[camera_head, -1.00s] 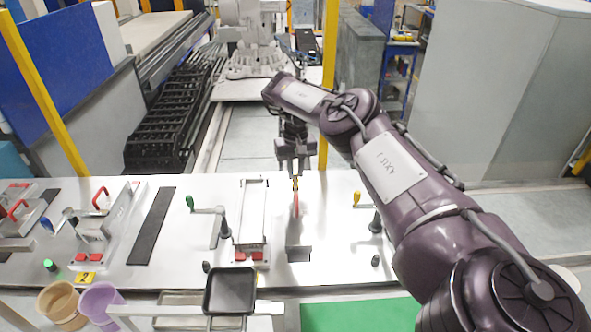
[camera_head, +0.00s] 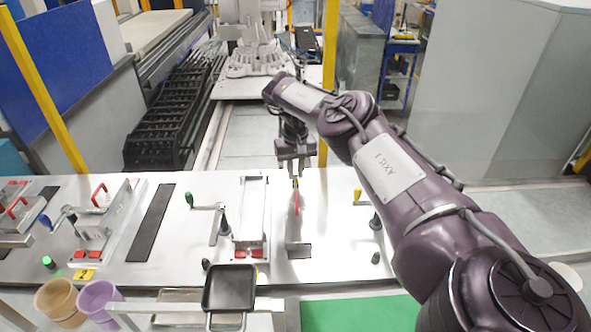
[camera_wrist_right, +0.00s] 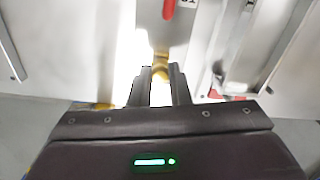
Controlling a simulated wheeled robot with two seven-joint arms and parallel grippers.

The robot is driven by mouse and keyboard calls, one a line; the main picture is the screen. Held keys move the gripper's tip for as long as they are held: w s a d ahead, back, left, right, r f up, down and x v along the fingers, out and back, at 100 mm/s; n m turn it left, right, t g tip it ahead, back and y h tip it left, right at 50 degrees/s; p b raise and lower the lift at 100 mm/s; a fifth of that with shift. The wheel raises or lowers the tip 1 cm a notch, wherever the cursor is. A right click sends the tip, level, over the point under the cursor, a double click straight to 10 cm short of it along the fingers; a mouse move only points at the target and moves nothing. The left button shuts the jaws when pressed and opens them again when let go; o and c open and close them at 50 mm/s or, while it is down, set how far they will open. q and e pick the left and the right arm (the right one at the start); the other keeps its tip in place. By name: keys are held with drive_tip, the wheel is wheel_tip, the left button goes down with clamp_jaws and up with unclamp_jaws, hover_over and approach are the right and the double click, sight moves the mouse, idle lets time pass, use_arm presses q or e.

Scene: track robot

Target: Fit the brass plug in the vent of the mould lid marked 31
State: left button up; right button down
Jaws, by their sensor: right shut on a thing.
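My right gripper (camera_head: 295,178) is over the back middle of the white bench, pointing down. It is shut on a small brass plug, which shows yellow between the fingertips in the right wrist view (camera_wrist_right: 160,69). A red handle-like piece (camera_head: 297,204) is just in front of the gripper; it also shows at the top of the right wrist view (camera_wrist_right: 168,9). A grey plate (camera_head: 299,251) lies on the bench nearer me. My left gripper is not in view.
A metal rail fixture (camera_head: 251,212) with red pads stands left of the gripper. A green-knobbed crank (camera_head: 205,205) is beside it, and a yellow-knobbed one (camera_head: 358,194) is to the right. A black tray (camera_head: 230,288) and a purple bucket (camera_head: 99,303) are at the front.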

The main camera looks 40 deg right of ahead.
drive_tip(key=shift+f, duration=0.15)
drive_tip(key=c, duration=1.3)
unclamp_jaws()
drive_tip(key=shift+r, duration=0.35)
wheel_tip(320, 180, up, 6)
drive_tip(key=shift+f+b, duration=0.1)
drive_tip(key=shift+b, duration=0.6)
drive_tip(key=shift+r, duration=0.7)
